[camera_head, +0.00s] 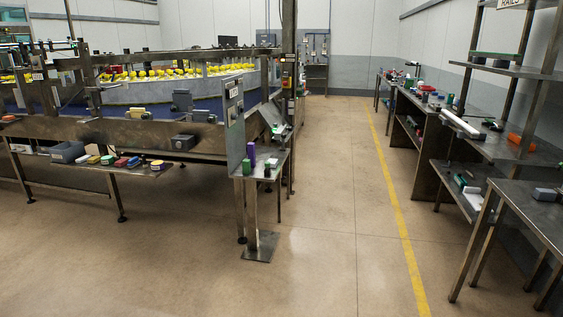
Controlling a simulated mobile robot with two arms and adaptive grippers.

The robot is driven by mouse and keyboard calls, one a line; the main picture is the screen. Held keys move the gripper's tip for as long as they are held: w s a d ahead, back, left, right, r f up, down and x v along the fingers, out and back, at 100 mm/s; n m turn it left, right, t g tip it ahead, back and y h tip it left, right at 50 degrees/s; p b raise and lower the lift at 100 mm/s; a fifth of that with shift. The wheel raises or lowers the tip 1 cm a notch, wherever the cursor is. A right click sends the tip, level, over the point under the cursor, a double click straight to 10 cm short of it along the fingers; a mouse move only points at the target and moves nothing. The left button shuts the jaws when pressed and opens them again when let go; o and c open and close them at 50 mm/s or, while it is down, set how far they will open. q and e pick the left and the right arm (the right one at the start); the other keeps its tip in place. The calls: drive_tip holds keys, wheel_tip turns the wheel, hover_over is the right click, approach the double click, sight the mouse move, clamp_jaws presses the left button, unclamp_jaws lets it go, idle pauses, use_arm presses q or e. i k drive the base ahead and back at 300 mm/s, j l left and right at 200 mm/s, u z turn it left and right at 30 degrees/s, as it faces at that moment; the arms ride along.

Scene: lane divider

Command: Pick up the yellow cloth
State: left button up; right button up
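I cannot pick out the yellow cloth for certain. Two small yellowish items lie on the low shelf (50,162) under the conveyor at the left: a pale yellow one (93,159) beside a grey bin (68,152), and a yellow one (157,164) near the shelf's right end. Both are too small to tell whether either is cloth. Neither of my grippers is in view.
A conveyor (120,131) carrying yellow-topped items fills the left. A small stand (262,165) holds a purple item and green items. Metal workbenches (540,215) line the right. The floor (320,220) between is clear, with a yellow line (400,220).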

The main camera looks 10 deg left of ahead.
sight(95, 160)
drive_tip(key=i+u, duration=0.35)
drive_tip(key=i, duration=0.25)
drive_tip(key=i+u, duration=0.35)
drive_tip(key=i, duration=0.2)
drive_tip(key=i+l+u, duration=0.35)
drive_tip(key=i, duration=0.2)
drive_tip(key=i+j+u, duration=0.25)
drive_tip(key=i+u, duration=0.15)
drive_tip(key=i+j+u, duration=0.15)
drive_tip(key=i+u, duration=0.65)
drive_tip(key=i+l+u, duration=0.15)
drive_tip(key=i+u, duration=0.25)
drive_tip(key=i+z, duration=0.15)
drive_tip(key=i, duration=0.45)
drive_tip(key=i+z, duration=0.2)
drive_tip(key=i, duration=0.4)
drive_tip(key=i+j+z, duration=0.15)
drive_tip(key=i, duration=0.45)
